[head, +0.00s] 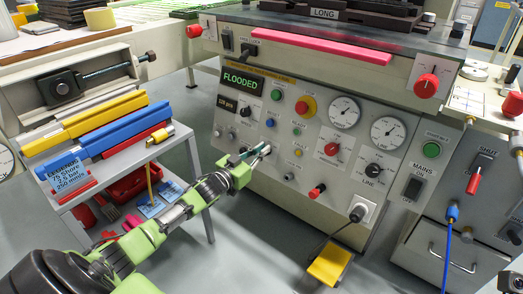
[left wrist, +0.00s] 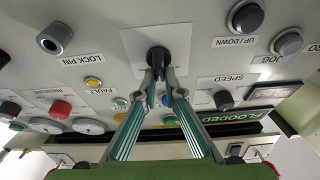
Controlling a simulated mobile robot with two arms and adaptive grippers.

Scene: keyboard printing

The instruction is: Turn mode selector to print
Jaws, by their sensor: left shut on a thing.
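My left gripper (head: 258,152) reaches the front panel of the machine from the left, below the display (head: 242,84) that reads FLOODED. In the left wrist view my left gripper (left wrist: 162,78) has its fingertips closed in on a black knob (left wrist: 158,55) on a pale plate, which I take for the mode selector. The fingers hide part of the knob, and I cannot read its label or setting. In the head view the gripper covers the knob. My right gripper is not in view.
Close around the knob are the lock pin (left wrist: 50,40), the up/down knob (left wrist: 246,16) and the speed knob (left wrist: 223,99). A grey cart (head: 195,160) with coloured squeegees stands left of my arm. A yellow pedal (head: 329,267) is on the floor.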

